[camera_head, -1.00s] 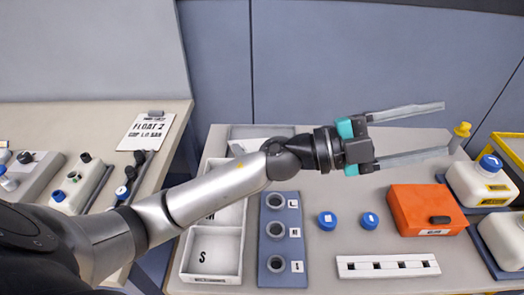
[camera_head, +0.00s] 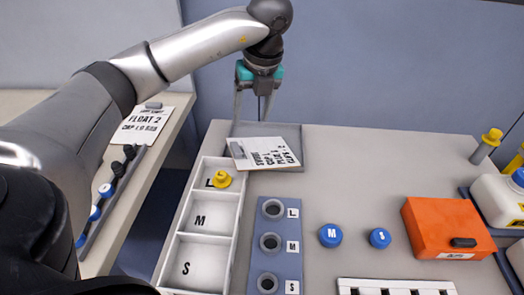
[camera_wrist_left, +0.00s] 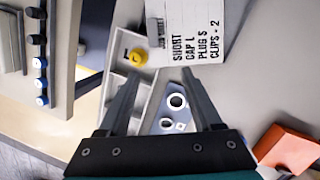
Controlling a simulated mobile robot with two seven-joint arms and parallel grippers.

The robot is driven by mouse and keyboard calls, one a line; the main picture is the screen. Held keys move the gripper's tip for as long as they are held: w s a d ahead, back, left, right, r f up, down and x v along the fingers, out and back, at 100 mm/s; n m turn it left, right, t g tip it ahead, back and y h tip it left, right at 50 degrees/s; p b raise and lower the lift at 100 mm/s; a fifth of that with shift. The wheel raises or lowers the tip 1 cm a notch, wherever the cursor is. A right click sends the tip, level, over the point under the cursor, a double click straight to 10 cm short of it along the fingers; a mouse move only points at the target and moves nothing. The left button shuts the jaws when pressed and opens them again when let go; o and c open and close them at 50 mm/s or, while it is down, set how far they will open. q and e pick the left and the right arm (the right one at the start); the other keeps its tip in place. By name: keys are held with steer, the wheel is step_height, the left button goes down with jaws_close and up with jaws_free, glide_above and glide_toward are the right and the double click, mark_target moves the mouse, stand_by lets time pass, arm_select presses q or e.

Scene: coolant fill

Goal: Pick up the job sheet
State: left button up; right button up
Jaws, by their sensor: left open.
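The job sheet (camera_head: 262,154) is a white card with black print and a clip at one edge. It lies partly over a grey pad (camera_head: 290,143) at the back of the table, its left end by the tray. In the left wrist view the sheet (camera_wrist_left: 185,35) reads SHORT, CAP L, PLUG S, CLIPS - 2. My left gripper (camera_head: 253,118) is open and empty, fingers pointing down, just behind and above the sheet in the head view. In the left wrist view the sheet is beyond the open fingers (camera_wrist_left: 163,85). My right gripper is out of view.
A white tray (camera_head: 238,207) marked L, M, S holds a yellow cap (camera_head: 221,179) in its L compartment. Nearby are a blue-grey holder (camera_head: 273,228), blue caps (camera_head: 330,235) and an orange box (camera_head: 446,228). Another card (camera_head: 145,122) lies on the left bench.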

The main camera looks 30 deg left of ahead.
arm_select(q)
steer(key=a, duration=0.1)
steer(key=b, duration=0.5)
glide_above(236, 149)
steer(key=s+d, duration=0.1)
steer(key=d, duration=0.1)
steer(key=shift+n, duration=0.3)
steer(key=f, duration=0.8)
steer(key=shift+d, duration=0.2)
steer(key=shift+x, duration=0.8)
steer(key=f, duration=0.1)
steer(key=w+a+f+b, duration=0.1)
steer(key=f, duration=0.1)
steer(key=shift+a+f, duration=0.35)
steer(key=shift+f, duration=0.25)
jaws_close()
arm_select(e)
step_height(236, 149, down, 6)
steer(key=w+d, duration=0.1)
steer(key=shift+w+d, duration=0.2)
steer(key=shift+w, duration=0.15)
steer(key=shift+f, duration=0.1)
